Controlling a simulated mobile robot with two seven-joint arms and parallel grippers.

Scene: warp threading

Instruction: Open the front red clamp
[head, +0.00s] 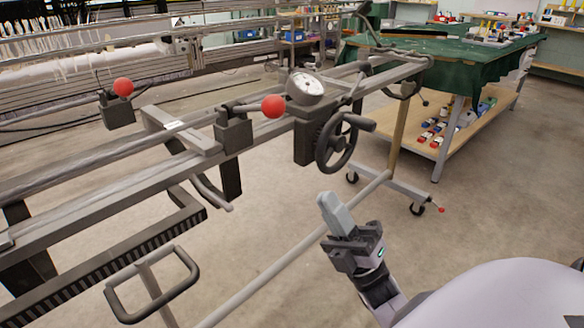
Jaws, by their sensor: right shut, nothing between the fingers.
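Two clamps with red ball knobs sit on the metal frame of the machine in the head view. The nearer one has a red knob (273,106) on a lever that points right from a dark block (234,132). The other red knob (123,87) is on a lever above a second dark block (117,111) farther left. My right gripper (330,205) is shut and empty. It is in the air to the lower right of the nearer red knob, apart from it, with its fingers pointing up. My left gripper is not in view.
A metal loop handle (152,287) stands at the lower left. A table with a green cloth (450,55) is at the back right. Open floor lies between.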

